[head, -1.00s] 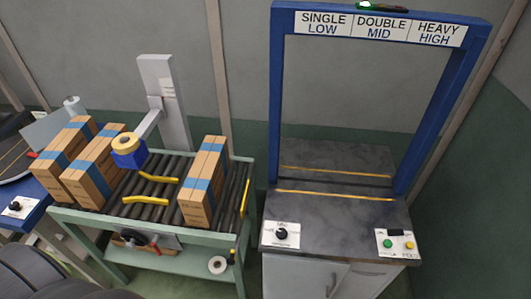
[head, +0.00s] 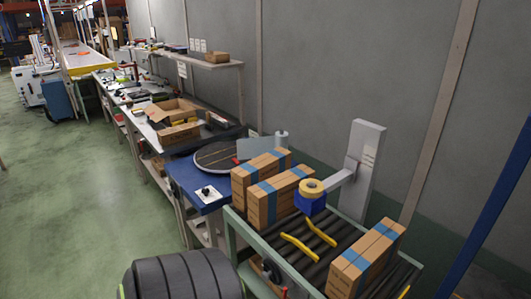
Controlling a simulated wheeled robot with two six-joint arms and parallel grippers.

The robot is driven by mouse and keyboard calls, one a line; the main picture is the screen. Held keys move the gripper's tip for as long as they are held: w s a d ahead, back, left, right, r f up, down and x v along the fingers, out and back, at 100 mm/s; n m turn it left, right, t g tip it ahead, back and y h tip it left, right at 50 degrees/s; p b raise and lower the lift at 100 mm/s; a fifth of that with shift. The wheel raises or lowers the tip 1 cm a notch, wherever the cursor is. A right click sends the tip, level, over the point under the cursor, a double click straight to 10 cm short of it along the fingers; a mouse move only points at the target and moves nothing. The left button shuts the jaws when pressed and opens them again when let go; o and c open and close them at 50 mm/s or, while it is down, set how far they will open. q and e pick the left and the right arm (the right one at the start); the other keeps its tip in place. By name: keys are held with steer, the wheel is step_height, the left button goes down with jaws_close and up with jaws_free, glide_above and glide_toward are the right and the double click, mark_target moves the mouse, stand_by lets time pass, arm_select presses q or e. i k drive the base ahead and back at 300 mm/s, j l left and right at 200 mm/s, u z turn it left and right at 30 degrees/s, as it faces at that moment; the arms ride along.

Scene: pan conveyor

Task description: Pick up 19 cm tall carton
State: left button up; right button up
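Several brown cartons with blue tape show in the head view. One tall carton (head: 258,172) stands at the left end of the roller conveyor, with a second carton (head: 277,196) close beside it. A third carton (head: 366,260) stands apart at the right end, past the yellow guides. I cannot tell from this view which one is 19 cm tall. Neither of my grippers is in view.
The roller conveyor (head: 236,231) has yellow guides (head: 300,246) and a tape head (head: 311,199) on a grey post. A blue table (head: 185,179) with a round turntable (head: 217,156) adjoins it. Benches run along the wall. The green floor (head: 75,200) at left is clear.

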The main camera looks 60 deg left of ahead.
mark_target(270, 164)
steer(key=u, duration=2.1)
steer(key=i+j+z, duration=0.1)
steer(key=j+z, duration=0.2)
steer(key=z, duration=0.15)
steer(key=j+z, duration=0.4)
steer(key=i+j+z, duration=0.1)
steer(key=j+z, duration=0.15)
steer(key=z, duration=0.2)
steer(key=j+z, duration=0.4)
steer(key=k+l, duration=0.05)
steer(key=l, duration=0.05)
